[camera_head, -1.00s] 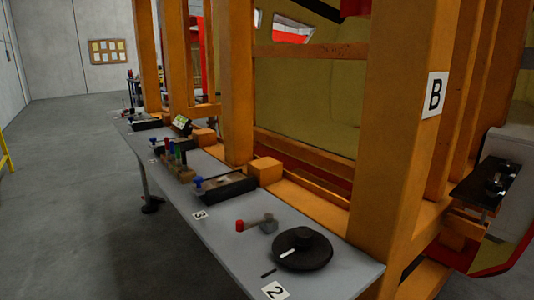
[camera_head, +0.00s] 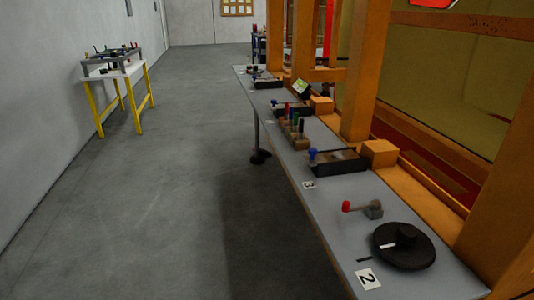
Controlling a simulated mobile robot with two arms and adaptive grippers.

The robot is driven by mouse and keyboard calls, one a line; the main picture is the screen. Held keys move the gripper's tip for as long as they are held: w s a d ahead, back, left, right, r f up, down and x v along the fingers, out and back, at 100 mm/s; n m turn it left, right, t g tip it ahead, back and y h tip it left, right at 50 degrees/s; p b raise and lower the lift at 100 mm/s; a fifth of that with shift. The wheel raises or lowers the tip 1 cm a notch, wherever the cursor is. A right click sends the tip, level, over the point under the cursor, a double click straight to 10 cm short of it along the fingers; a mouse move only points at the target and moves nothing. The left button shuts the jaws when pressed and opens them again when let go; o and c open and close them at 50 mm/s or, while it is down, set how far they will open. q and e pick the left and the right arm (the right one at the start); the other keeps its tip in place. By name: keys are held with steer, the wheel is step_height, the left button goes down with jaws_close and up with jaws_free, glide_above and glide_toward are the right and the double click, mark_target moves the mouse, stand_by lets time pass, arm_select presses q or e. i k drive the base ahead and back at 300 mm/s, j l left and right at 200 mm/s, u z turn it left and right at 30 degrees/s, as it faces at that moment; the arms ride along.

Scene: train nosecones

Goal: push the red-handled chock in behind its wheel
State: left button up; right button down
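A small piece with a red end (camera_head: 346,206) and a grey block (camera_head: 374,210) lies on the near part of the grey bench (camera_head: 335,232); I cannot tell for sure that it is the chock. A second red handle (camera_head: 286,109) stands among several coloured handles in a brown block farther along the bench. A round black disc (camera_head: 418,254) with a raised hub lies flat just in front of the small red-ended piece, apart from it. I cannot tell whether the disc is the wheel. Neither of my grippers is in view.
Dark trays (camera_head: 341,163) stand along the bench beside orange posts (camera_head: 366,70). Number cards 2 (camera_head: 368,279) and 3 (camera_head: 309,185) mark it. A table with yellow legs (camera_head: 112,72) stands by the left wall. The floor between is clear.

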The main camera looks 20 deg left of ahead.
mark_target(265, 154)
steer(key=i+j+u, duration=0.7)
steer(key=i+u, duration=0.15)
steer(key=i+j+u, duration=0.25)
steer(key=i, duration=0.75)
steer(key=i+u, duration=0.3)
steer(key=i, duration=0.65)
steer(key=i+z, duration=0.1)
steer(key=i, duration=0.6)
steer(key=i+j+z, duration=0.1)
steer(key=i, duration=0.6)
steer(key=i+j+z, duration=0.1)
steer(key=i+j, duration=0.15)
steer(key=i, duration=0.45)
